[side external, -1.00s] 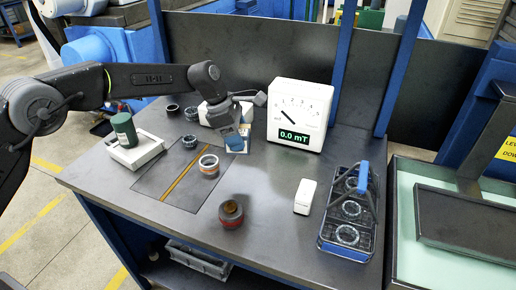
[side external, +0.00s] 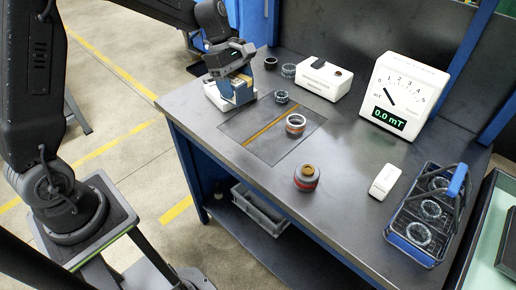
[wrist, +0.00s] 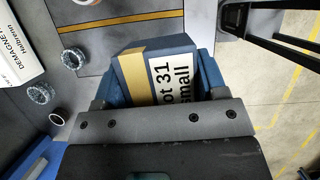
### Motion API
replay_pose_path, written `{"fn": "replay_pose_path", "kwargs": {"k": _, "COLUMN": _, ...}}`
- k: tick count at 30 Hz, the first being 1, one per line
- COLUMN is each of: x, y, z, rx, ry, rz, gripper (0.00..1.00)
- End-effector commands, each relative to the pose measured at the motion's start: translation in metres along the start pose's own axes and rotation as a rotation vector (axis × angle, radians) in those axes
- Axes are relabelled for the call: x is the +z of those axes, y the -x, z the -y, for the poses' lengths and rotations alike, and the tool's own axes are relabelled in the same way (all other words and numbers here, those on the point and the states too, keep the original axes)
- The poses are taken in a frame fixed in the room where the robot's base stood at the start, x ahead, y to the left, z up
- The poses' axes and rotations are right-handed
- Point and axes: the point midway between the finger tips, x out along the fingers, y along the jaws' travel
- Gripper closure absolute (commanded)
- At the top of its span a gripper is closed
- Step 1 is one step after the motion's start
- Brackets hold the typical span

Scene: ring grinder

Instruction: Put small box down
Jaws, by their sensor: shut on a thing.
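The small box (wrist: 140,75) is blue-grey with a yellow band and a white label reading "31 small". It sits between the blue fingers of my gripper (wrist: 160,82) in the wrist view. There the box (side external: 242,94) shows only partly between the fingers. I cannot tell whether its underside touches anything.
A white device (side external: 322,83) and several small rings (side external: 281,97) stand to the right. A ring (side external: 295,125) and a red-banded pot (side external: 307,178) stand in front. The meter (side external: 398,92), white block (side external: 384,181) and blue-handled carrier (side external: 425,215) are further right.

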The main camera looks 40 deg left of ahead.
Motion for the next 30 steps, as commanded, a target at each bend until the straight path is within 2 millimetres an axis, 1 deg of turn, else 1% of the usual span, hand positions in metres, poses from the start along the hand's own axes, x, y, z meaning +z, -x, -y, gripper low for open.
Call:
{"fn": "replay_pose_path", "kwargs": {"k": 1, "x": -0.008, "y": 0.004, "z": 0.013, "rx": -0.003, "ry": -0.009, "rz": 0.004, "gripper": 0.67}}
{"fn": "replay_pose_path", "kwargs": {"k": 3, "x": -0.016, "y": 0.006, "z": 0.027, "rx": -0.009, "ry": -0.028, "rz": 0.009, "gripper": 0.67}}
{"fn": "replay_pose_path", "kwargs": {"k": 6, "x": -0.023, "y": 0.007, "z": 0.041, "rx": -0.016, "ry": -0.048, "rz": 0.014, "gripper": 0.67}}
{"fn": "replay_pose_path", "kwargs": {"k": 9, "x": -0.024, "y": 0.004, "z": 0.047, "rx": -0.021, "ry": -0.059, "rz": 0.018, "gripper": 0.67}}
{"fn": "replay_pose_path", "kwargs": {"k": 11, "x": -0.02, "y": -0.003, "z": 0.048, "rx": -0.025, "ry": -0.064, "rz": 0.019, "gripper": 0.67}}
{"fn": "replay_pose_path", "kwargs": {"k": 13, "x": -0.011, "y": -0.014, "z": 0.046, "rx": -0.026, "ry": -0.065, "rz": 0.019, "gripper": 0.67}}
{"fn": "replay_pose_path", "kwargs": {"k": 21, "x": 0.03, "y": -0.068, "z": 0.032, "rx": -0.027, "ry": -0.065, "rz": 0.018, "gripper": 0.67}}
{"fn": "replay_pose_path", "kwargs": {"k": 24, "x": 0.042, "y": -0.085, "z": 0.028, "rx": -0.026, "ry": -0.064, "rz": 0.018, "gripper": 0.67}}
{"fn": "replay_pose_path", "kwargs": {"k": 27, "x": 0.05, "y": -0.095, "z": 0.025, "rx": -0.023, "ry": -0.062, "rz": 0.018, "gripper": 0.67}}
{"fn": "replay_pose_path", "kwargs": {"k": 30, "x": 0.054, "y": -0.1, "z": 0.023, "rx": -0.022, "ry": -0.062, "rz": 0.018, "gripper": 0.67}}
